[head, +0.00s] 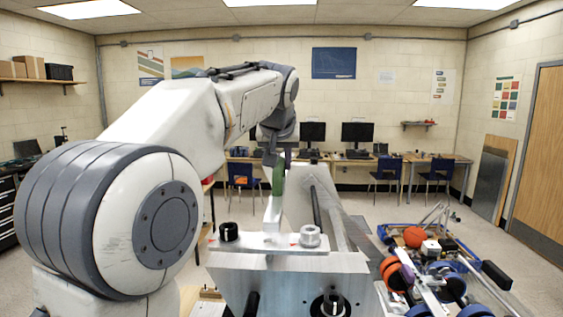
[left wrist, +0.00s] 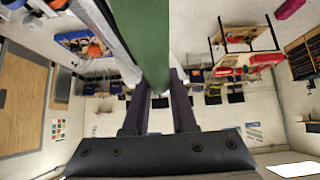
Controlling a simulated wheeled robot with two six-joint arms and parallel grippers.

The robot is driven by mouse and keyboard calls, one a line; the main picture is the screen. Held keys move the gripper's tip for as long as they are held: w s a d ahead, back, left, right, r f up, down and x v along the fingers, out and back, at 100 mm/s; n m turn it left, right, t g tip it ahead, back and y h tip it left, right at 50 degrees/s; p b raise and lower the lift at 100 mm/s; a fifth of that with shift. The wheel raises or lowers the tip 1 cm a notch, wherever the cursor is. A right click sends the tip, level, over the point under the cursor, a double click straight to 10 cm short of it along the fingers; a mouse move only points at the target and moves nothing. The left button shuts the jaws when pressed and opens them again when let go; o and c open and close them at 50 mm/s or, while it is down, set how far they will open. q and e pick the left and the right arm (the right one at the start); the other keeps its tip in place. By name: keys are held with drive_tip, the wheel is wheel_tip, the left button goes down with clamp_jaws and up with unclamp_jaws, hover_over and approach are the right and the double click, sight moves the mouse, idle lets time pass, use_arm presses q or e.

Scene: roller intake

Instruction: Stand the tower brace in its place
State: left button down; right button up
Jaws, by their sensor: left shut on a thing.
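My left gripper (head: 279,155) is shut on a green bar (head: 278,178), which I take to be the tower brace. The bar stands roughly upright in the head view, just left of a grey metal tower (head: 310,200). In the left wrist view the green bar (left wrist: 153,40) runs between the two dark fingers (left wrist: 157,100). Below it in the head view is a pale upright piece (head: 272,212) on a metal plate (head: 268,244). I cannot tell whether the bar's lower end touches it. My right gripper is not in view.
The plate carries a black knob (head: 229,231) at left and a silver collar (head: 310,236) at right. A blue-framed robot (head: 440,265) with orange balls (head: 414,237) lies at the right. Desks with monitors (head: 357,133) stand far behind, beyond open floor.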

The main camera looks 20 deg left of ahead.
use_arm(q)
drive_tip(key=shift+f+b, duration=0.95)
drive_tip(key=shift+f, duration=0.15)
drive_tip(key=c, duration=1.1)
unclamp_jaws()
drive_tip(key=shift+f, duration=0.15)
drive_tip(key=shift+c, duration=0.2)
drive_tip(key=shift+o, duration=0.5)
drive_tip(key=shift+r, duration=0.2)
drive_tip(key=shift+r+p, duration=1.45)
drive_tip(key=shift+p, duration=0.05)
drive_tip(key=shift+f, duration=0.1)
drive_tip(key=o, duration=0.6)
drive_tip(key=shift+c, duration=0.2)
